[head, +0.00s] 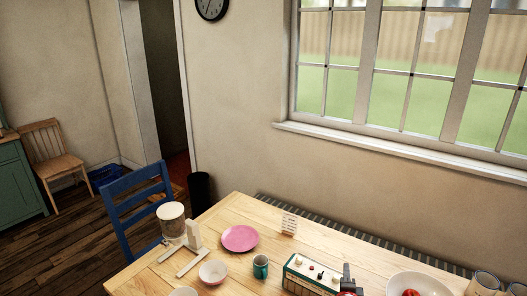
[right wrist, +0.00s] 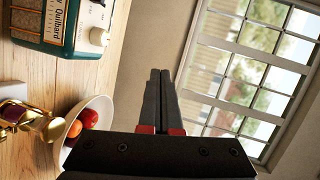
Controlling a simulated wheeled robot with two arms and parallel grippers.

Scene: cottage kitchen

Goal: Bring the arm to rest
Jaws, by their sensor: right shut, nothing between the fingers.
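My right gripper (right wrist: 160,75) is black with red at the finger bases. In the right wrist view its two fingers lie together with nothing between them. The box also shows at the upper left of the right wrist view (right wrist: 62,25). The gripper is not holding any object. My left gripper is in neither view.
A blue chair (head: 120,210) stands at the left. The window wall is behind.

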